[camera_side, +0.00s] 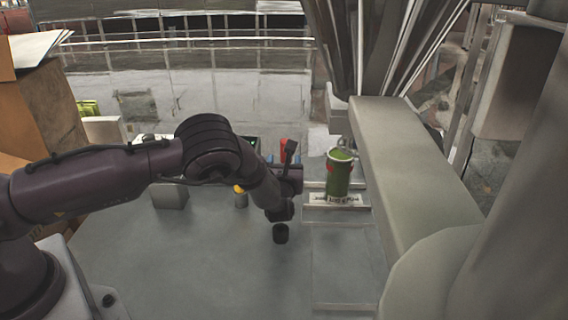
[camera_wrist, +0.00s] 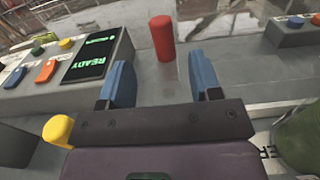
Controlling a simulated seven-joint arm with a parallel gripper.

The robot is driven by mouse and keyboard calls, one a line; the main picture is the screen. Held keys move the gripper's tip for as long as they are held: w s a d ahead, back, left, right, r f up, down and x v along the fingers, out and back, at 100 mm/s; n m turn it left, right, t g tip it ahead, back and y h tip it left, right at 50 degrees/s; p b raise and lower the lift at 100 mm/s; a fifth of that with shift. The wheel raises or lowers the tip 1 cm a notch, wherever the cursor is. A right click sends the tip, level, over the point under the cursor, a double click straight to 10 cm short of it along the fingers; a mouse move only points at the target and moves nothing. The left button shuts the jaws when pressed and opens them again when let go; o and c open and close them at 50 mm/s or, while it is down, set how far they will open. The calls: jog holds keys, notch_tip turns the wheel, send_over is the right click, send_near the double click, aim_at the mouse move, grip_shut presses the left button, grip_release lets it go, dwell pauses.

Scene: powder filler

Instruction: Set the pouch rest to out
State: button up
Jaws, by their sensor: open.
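A green pouch-like container (camera_side: 339,173) with red marks stands on a pale ledge to the right of my gripper, above a printed label (camera_side: 336,199). Its edge shows at the lower right of the wrist view (camera_wrist: 302,138). I cannot tell which part is the pouch rest or its setting.
A control panel (camera_wrist: 20,101) with a lit READY screen (camera_wrist: 87,60) and several coloured buttons stands left of the fingers. A yellow-topped knob (camera_side: 239,189) stands near my wrist. A large grey machine arm (camera_side: 415,165) is at the right. The grey table's front is clear.

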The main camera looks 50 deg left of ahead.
jog(key=r, duration=0.2)
jog(key=w+r, duration=0.1)
jog(key=shift+d, duration=0.4)
jog(key=c, duration=0.7)
jog(key=r, duration=0.1)
jog(key=a+r+n, duration=0.1)
jog(key=s+r+n+g+y, duration=0.1)
jog(key=shift+a+r, duration=0.2)
jog(key=shift+a, duration=0.1)
grip_shut()
jog(key=s+a+n+g+h, duration=0.3)
jog(key=s+n+g+h, duration=0.35)
jog(key=n, duration=0.35)
jog(key=w+f+t+h, duration=0.1)
jog(key=w+f, duration=0.1)
jog(key=w, duration=0.1)
jog(key=w+a+f+n+t+h, duration=0.1)
jog(key=w+f, duration=0.1)
jog(key=w, duration=0.1)
jog(key=w+f+n+t+h, duration=0.1)
jog(key=w+f, duration=0.1)
jog(key=w, duration=0.1)
jog(key=shift+a, duration=0.35)
jog(key=shift+w+a, duration=0.35)
jog(key=shift+w, duration=0.5)
